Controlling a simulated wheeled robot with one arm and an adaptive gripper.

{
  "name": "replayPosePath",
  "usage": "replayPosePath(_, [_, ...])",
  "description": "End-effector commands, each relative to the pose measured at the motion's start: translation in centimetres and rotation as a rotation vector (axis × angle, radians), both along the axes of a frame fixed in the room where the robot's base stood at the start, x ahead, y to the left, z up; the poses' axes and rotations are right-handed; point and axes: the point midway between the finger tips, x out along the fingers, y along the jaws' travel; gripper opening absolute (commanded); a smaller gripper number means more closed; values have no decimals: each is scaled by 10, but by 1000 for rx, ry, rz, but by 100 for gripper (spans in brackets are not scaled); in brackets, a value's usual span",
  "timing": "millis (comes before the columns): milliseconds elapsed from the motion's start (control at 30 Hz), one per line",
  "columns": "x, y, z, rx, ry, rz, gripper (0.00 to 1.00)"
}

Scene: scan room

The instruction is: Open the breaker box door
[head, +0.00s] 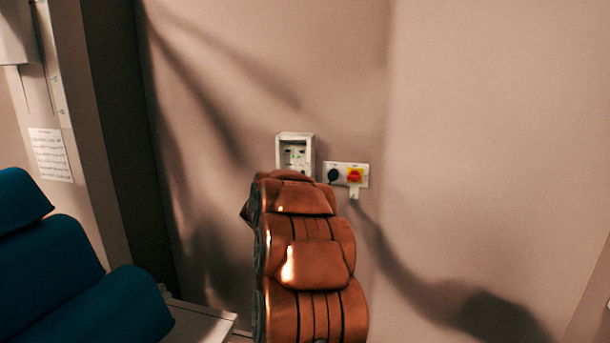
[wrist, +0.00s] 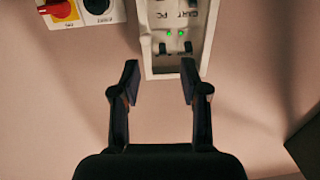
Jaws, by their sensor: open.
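The breaker box (head: 296,150) is a small pale box on the wall, just beyond the upper end of my arm in the head view; its lower part is hidden. In the wrist view, the box (wrist: 178,42) is at the top centre, with dark switches, two green lights and lettering. I cannot tell its door from its front face. My gripper (wrist: 160,80) is open and empty, its two dark fingers pointing at the box's near end. Its fingertips look close to the box, but I cannot tell whether they touch. My arm hides the gripper in the head view.
A white switch plate (head: 345,174) with a black knob and a red knob on yellow is right of the box. Blue cushions (head: 60,265) and a pale surface (head: 198,322) are at lower left. A paper notice (head: 50,155) hangs left. The wall at right is bare.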

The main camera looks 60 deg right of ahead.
Motion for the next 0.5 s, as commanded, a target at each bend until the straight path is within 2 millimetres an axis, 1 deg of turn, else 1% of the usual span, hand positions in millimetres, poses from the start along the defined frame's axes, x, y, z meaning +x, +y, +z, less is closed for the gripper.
replayPosePath(33, [-6, -8, -4, -9, 0, -23, 45])
replayPosePath(167, [-13, -17, -2, -23, -2, -51, 45])
replayPosePath(367, [-10, -25, -1, -22, -3, -50, 45])
replayPosePath(500, [-6, -36, 1, -24, -5, -50, 45])
